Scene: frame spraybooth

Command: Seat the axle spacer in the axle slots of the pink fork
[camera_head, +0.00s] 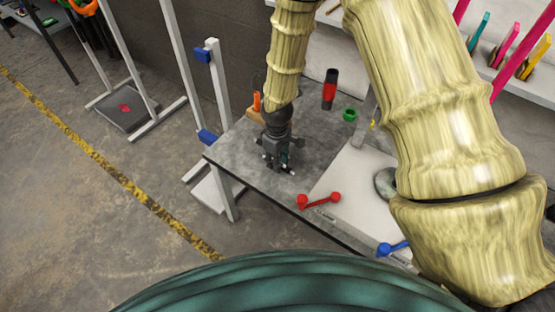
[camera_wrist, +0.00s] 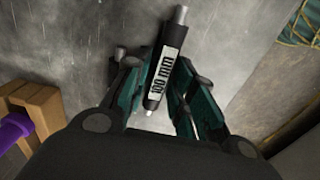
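The axle spacer (camera_wrist: 163,66) is a black cylinder marked "100 mm" with grey metal ends. In the wrist view it lies slanted between the two fingers of my gripper (camera_wrist: 156,78). A gap shows on its left side, and its right side is close to the right finger. In the head view my gripper (camera_head: 277,160) points down, low over the grey tabletop, and mostly hides the spacer. Long pink bars (camera_head: 522,55) stand at the upper right of the head view, partly behind my arm; I cannot tell whether they are the pink fork.
On the grey table (camera_head: 235,150) are a red-and-black cylinder (camera_head: 329,90), a green ring (camera_head: 349,114) and a wooden block (camera_head: 256,115). A red double-ended tool (camera_head: 319,201) and a blue one (camera_head: 391,248) lie nearer. A grey stand with blue clamps (camera_head: 207,137) rises left of the table.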

